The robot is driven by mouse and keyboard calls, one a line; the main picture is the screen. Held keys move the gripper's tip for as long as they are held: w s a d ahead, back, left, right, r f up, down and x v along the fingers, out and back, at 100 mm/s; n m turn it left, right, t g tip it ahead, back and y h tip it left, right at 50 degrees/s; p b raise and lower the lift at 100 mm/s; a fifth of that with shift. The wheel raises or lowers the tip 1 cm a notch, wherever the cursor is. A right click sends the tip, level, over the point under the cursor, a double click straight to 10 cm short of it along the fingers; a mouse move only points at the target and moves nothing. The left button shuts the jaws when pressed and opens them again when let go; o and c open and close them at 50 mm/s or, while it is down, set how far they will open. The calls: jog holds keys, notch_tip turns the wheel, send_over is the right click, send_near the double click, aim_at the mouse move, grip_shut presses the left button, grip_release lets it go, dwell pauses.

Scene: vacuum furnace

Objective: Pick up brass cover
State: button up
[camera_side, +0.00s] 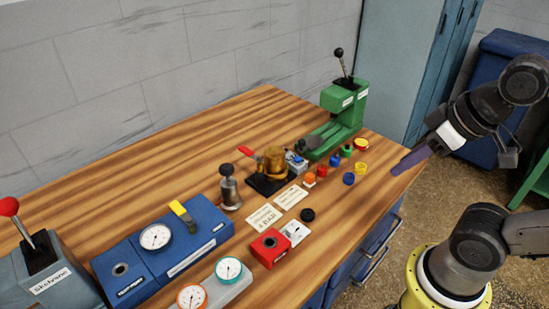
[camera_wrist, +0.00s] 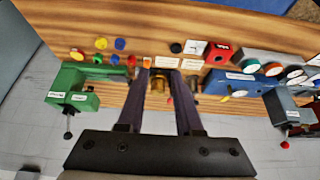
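The brass cover (camera_side: 274,159) is a rounded golden-brown piece on a black base (camera_side: 264,186) in the middle of the wooden bench. In the wrist view the brass cover (camera_wrist: 158,77) shows between my two finger tips in the picture, partly hidden. My gripper (camera_side: 398,168) has long dark purple fingers and is over the bench's right edge in the side view, well apart from the cover. In the wrist view my gripper (camera_wrist: 161,72) has its fingers spread with a gap between them and holds nothing.
A green press (camera_side: 345,110) stands right of the cover, with several coloured caps in front. A grey cylinder with a black knob (camera_side: 230,190) and a blue gauge box (camera_side: 165,245) stand to its left. White labels and a red block (camera_side: 270,248) lie nearer the front edge.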

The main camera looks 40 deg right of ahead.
jog(key=o, duration=1)
jog(key=shift+c, duration=0.2)
jog(key=w+r+n+g, duration=0.2)
jog(key=w+r+n, duration=0.9)
jog(key=w+n, duration=0.25)
jog(key=n+g, duration=0.3)
jog(key=n, duration=0.2)
send_over(275, 152)
notch_tip(275, 152, down, 12)
jog(key=shift+m+g, duration=0.25)
jog(key=shift+g, duration=0.05)
jog(key=f, duration=0.9)
jog(key=shift+w+a, duration=0.15)
jog(key=shift+w, duration=0.15)
jog(key=shift+s+f, duration=0.15)
jog(key=shift+f, duration=1.4)
jog(key=shift+s+f, duration=0.1)
jog(key=shift+f, duration=1.45)
